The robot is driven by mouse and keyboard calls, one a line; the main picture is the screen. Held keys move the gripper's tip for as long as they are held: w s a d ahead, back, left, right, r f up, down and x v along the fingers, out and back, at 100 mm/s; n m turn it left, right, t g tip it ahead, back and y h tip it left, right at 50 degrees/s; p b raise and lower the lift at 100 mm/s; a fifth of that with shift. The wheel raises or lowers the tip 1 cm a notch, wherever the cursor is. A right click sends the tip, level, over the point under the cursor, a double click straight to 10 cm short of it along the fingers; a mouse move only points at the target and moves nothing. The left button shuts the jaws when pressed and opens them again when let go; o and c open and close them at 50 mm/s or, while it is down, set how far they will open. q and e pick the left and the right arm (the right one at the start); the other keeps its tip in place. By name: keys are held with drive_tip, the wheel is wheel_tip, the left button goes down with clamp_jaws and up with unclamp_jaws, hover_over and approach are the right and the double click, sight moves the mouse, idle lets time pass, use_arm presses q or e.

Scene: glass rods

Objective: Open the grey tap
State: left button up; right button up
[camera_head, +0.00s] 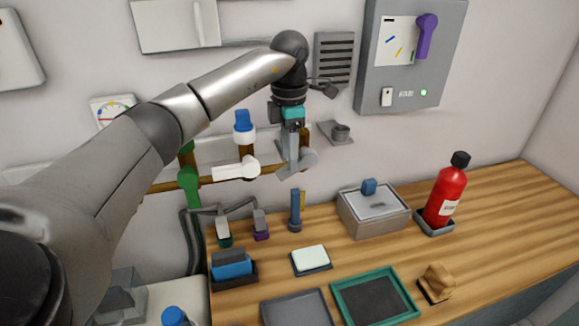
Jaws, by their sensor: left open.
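The grey tap (309,160) sits at the right end of the brown pipe (226,176) on the back wall. It is partly hidden behind my left gripper. My left gripper (291,164) points down in front of the pipe, right at the tap's left side. Its jaws are open. I cannot tell whether they touch the tap or stand around part of it. My right gripper is not in view.
A white tap (250,166) and a blue-topped valve (243,124) are close on the left. A small wall shelf with a grey cup (341,132) is close on the right. Below, the wooden counter holds a lidded box (374,217), a red bottle (446,192) and trays.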

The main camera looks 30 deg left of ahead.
use_arm(q)
drive_tip(key=shift+f, duration=1.8)
clamp_jaws()
